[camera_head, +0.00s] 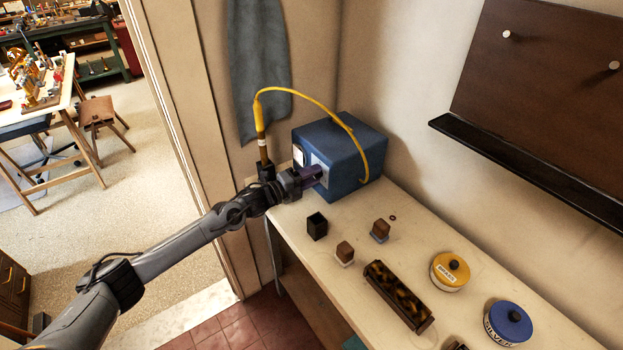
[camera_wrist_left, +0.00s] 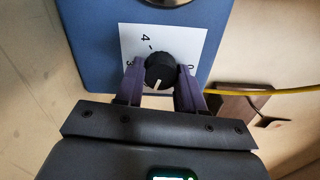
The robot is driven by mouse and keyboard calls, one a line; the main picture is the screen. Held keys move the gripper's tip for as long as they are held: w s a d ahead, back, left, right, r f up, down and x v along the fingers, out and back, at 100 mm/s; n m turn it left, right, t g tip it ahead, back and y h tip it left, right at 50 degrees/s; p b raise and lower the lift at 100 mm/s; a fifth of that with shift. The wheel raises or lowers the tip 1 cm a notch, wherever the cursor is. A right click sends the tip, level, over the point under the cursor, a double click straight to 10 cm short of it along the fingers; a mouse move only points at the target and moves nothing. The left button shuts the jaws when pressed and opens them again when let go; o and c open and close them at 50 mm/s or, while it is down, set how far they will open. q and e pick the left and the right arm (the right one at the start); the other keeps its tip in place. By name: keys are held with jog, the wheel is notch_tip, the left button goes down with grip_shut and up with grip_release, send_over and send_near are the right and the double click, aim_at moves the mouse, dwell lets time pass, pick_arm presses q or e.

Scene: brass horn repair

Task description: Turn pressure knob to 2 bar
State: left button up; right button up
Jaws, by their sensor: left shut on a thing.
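The blue pressure box (camera_head: 352,148) stands at the far left end of the white counter. Its black pressure knob (camera_wrist_left: 160,71) sits on a white dial plate (camera_wrist_left: 185,38) in the left wrist view. My left gripper (camera_wrist_left: 160,82) has its two fingers on either side of the knob and is shut on it. A light pointer line on the knob points down toward the gripper. A 4 and part of a 3 and a 0 show on the plate; the lower marks are hidden by the gripper. In the head view, my left gripper (camera_head: 314,175) hides the knob. My right gripper is not in view.
A yellow hose (camera_head: 318,101) arches over the box to a handpiece beside my wrist. Small blocks (camera_head: 317,226), a dark tray (camera_head: 398,295), and a yellow tin (camera_head: 450,271) and blue tin (camera_head: 507,323) stand on the counter (camera_head: 335,285). A grey cloth (camera_head: 257,65) hangs behind.

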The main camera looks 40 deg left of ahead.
pick_arm(q)
jog(key=shift+m+b, duration=0.35)
jog(key=shift+m, duration=0.75)
jog(key=o, duration=1)
jog(key=p+v, duration=0.2)
jog(key=v, duration=0.9)
